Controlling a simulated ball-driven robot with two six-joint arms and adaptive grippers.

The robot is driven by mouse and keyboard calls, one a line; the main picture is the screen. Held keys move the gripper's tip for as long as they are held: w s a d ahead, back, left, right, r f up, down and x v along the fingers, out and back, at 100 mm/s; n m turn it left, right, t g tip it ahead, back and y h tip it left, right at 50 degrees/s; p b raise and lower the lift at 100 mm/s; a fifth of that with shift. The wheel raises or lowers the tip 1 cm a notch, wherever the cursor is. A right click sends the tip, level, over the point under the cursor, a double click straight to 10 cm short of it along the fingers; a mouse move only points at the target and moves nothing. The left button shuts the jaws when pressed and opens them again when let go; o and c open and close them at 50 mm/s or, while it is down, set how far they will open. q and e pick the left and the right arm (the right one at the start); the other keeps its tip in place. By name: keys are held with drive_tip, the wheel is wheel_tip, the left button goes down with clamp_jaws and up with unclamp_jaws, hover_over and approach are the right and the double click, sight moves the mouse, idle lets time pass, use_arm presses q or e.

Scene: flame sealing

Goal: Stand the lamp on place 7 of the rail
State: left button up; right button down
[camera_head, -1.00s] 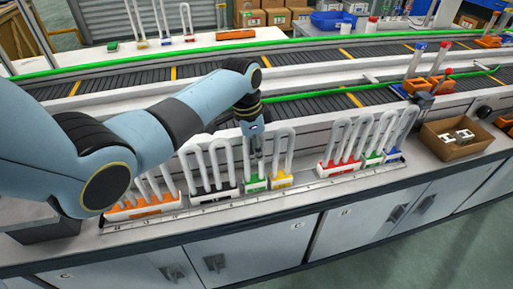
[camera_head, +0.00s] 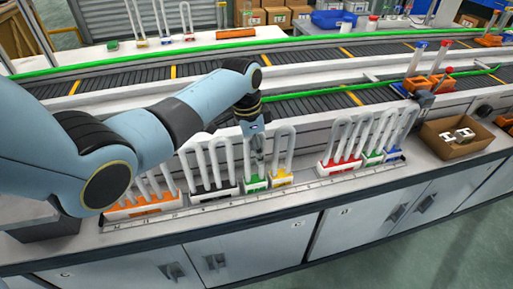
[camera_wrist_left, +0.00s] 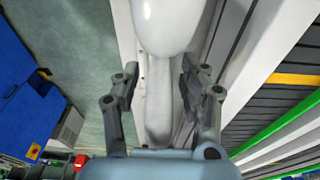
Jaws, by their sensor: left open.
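White U-shaped lamps with coloured bases stand in a row along the grey rail (camera_head: 230,204). From left to right they include an orange-based group (camera_head: 142,206), a black-based one (camera_head: 212,191), a green-based one (camera_head: 256,184), a yellow-based one (camera_head: 281,179) and a red-based one (camera_head: 340,164). My left gripper (camera_head: 257,160) points down at the green-based lamp and partly hides its tubes. In the left wrist view my left gripper (camera_wrist_left: 160,92) is open, with a white tube (camera_wrist_left: 158,110) showing between its fingers. I cannot tell whether they touch it. Place numbers are unreadable. My right gripper is not in view.
Neighbouring lamps stand close on both sides of my left gripper. A gap of bare rail lies between the yellow-based and red-based lamps. A cardboard box (camera_head: 430,140) stands at the right. A conveyor (camera_head: 310,104) runs behind, with orange holders (camera_head: 416,84) carrying rods.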

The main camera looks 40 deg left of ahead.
use_arm(q)
drive_tip(key=shift+r, duration=0.15)
drive_tip(key=r, duration=0.4)
drive_tip(key=s+a+r, duration=0.1)
drive_tip(key=r, duration=0.6)
drive_tip(key=shift+s+a+r, duration=0.15)
drive_tip(key=shift+r, duration=0.2)
wheel_tip(320, 180, up, 9)
drive_tip(key=p, duration=0.8)
idle(0.6)
